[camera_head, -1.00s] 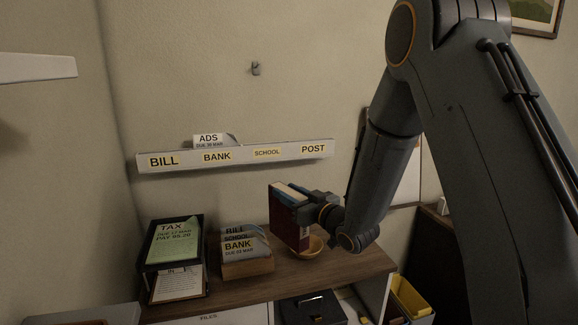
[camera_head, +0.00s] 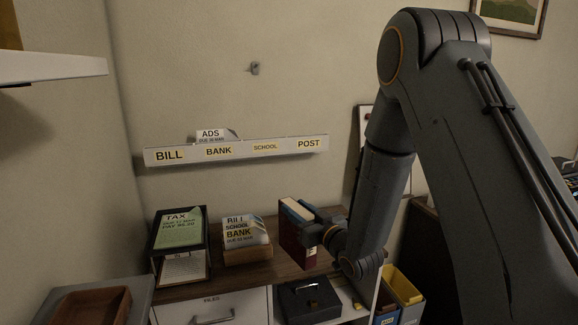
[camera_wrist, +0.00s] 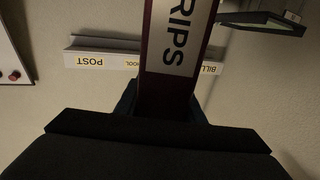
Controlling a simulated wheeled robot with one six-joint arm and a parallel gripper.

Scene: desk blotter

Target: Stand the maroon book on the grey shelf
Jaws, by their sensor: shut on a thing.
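The maroon book (camera_head: 291,240) is upright in my gripper (camera_head: 316,222), in front of the wall at the right end of the wooden desk-top. My gripper is shut on it. In the wrist view the book's maroon spine (camera_wrist: 151,98), with a pale label ending in "RIPS", stands between my fingers (camera_wrist: 165,108). A pale grey shelf (camera_head: 50,68) juts from the left wall at upper left, well away from the book. Only part of this shelf is in view, with a brownish thing at its left end.
A labelled wall rack (camera_head: 237,150) hangs behind the desk-top (camera_head: 200,288). A black tray stand (camera_head: 207,262) and a wooden card box (camera_head: 248,256) stand left of the book. A black box (camera_head: 310,301) sits below. A brown tray (camera_head: 90,305) is at lower left.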

